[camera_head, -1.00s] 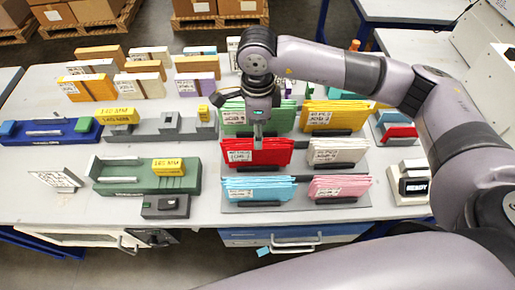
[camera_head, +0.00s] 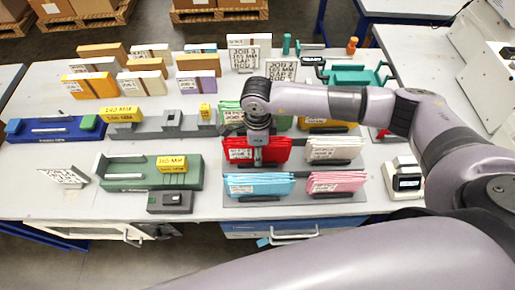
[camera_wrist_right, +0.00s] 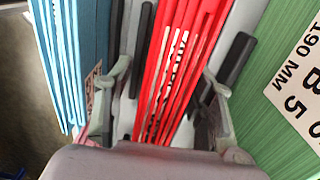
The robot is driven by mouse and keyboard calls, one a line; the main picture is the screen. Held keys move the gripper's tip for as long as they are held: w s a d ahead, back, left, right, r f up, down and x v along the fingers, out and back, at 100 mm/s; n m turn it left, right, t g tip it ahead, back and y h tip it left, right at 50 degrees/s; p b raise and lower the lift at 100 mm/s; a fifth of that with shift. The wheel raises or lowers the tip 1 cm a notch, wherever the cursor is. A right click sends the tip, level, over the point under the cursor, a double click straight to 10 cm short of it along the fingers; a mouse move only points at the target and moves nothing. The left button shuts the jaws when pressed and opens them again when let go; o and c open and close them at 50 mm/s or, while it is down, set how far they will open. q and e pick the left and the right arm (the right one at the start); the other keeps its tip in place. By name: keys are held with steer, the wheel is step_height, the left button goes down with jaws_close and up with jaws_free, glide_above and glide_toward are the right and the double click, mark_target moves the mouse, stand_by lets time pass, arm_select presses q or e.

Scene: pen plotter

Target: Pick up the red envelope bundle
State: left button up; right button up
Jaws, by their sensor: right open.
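The red envelope bundle (camera_head: 280,150) stands in the rack in the middle of the table in the head view, with a white label on its front. My right gripper (camera_head: 258,160) is over it, pointing down. In the right wrist view the red bundle (camera_wrist_right: 180,60) runs between the two spread fingers of my right gripper (camera_wrist_right: 166,75), with a gap visible on each side. The fingers are open, one on either side of the bundle. My left gripper is in neither view.
Light blue (camera_head: 258,186) and pink (camera_head: 337,182) bundles stand in front, a white bundle (camera_head: 335,148) to the right. A green bundle (camera_wrist_right: 290,90) and the blue one (camera_wrist_right: 75,60) flank the fingers closely. A green tray (camera_head: 125,178) stands at left.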

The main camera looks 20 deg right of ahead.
steer(key=shift+c, duration=0.4)
jaws_close()
steer(key=shift+r, duration=0.1)
